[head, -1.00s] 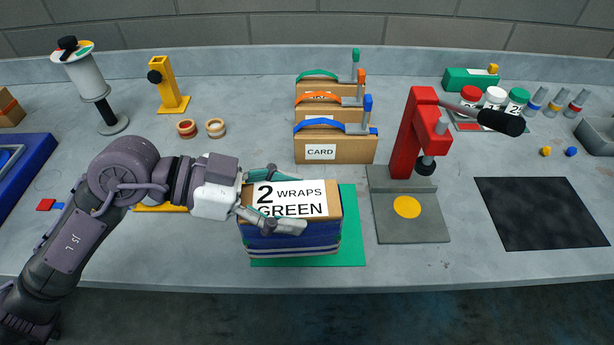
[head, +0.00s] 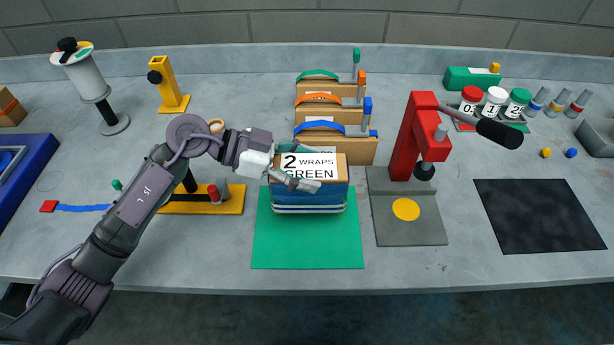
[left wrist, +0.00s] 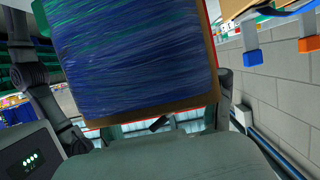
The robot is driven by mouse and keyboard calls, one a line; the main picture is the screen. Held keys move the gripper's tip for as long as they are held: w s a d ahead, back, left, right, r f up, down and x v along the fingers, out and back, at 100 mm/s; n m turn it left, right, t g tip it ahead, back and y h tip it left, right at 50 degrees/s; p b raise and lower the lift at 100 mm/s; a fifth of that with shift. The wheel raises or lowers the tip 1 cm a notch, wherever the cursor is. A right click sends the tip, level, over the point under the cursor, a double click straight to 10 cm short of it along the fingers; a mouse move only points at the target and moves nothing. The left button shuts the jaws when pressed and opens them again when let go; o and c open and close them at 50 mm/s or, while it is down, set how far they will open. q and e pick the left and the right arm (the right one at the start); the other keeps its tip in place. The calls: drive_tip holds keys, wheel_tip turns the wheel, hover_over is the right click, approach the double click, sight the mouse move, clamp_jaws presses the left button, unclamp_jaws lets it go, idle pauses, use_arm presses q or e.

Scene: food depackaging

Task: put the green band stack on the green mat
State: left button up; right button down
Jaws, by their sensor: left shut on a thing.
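The green band stack (head: 340,178) is a brown block with a white label reading "2 WRAPS GREEN" and blue wrapping around its sides. My left gripper (head: 297,178) is shut on it from the left, one finger lying across the label. In the left wrist view the stack (left wrist: 135,50) fills the upper middle, blue with green streaks. The green mat (head: 305,245) lies on the table, and the stack covers its back part in the head view. I cannot tell whether the stack touches the mat. My right gripper is not in view.
Brown card holders (head: 350,150) with green, orange and blue arches stand close behind the stack. A red press (head: 408,140) on a grey base stands to the right. A yellow fixture (head: 228,204) is at the left of the mat. The mat's front is clear.

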use_arm(q)
wheel_tip(320, 180, down, 3)
drive_tip(key=shift+s+f+p, duration=0.1)
drive_tip(key=shift+f+p, duration=0.05)
drive_tip(key=shift+p, duration=0.2)
drive_tip(key=shift+f, duration=0.1)
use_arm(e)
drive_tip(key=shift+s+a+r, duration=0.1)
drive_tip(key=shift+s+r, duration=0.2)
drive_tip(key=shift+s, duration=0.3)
use_arm(q)
drive_tip(key=o, duration=1.5)
drive_tip(key=shift+f, duration=0.15)
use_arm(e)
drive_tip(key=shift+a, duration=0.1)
use_arm(q)
drive_tip(key=b+v, duration=0.2)
drive_tip(key=v, duration=1)
drive_tip(key=shift+r+b, duration=0.2)
drive_tip(key=shift+b, duration=0.2)
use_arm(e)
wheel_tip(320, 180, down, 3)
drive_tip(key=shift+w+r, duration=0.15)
use_arm(q)
drive_tip(key=shift+s+f, duration=0.1)
